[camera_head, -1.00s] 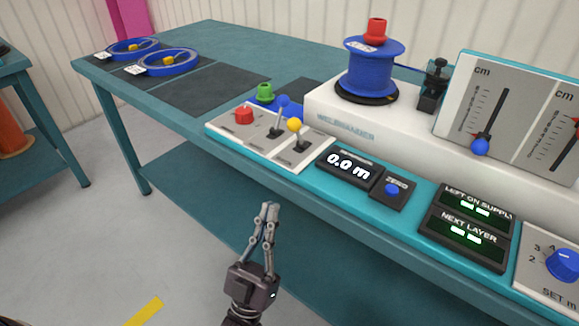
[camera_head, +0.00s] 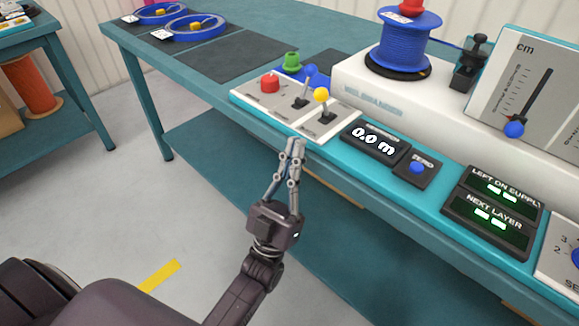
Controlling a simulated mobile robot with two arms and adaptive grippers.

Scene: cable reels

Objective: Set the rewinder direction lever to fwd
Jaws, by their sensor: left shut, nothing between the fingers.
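The control panel (camera_head: 341,128) of the rewinder carries two levers: one with a blue ball (camera_head: 310,71) and one with a yellow ball (camera_head: 321,95). Both levers stand in slots and lean slightly. Their labels are too small to read, so I cannot tell which one is the direction lever. My left gripper (camera_head: 297,143) is shut and empty. Its fingertips point up, just in front of the panel's front edge and below the yellow-ball lever, apart from both levers. My right gripper is not in view.
A red button (camera_head: 270,82) and a green knob (camera_head: 292,62) sit left of the levers. The 0.0 m display (camera_head: 374,142) and blue zero button (camera_head: 417,167) lie to the right. The blue cable reel (camera_head: 408,45) stands behind. Free floor lies in front of the bench.

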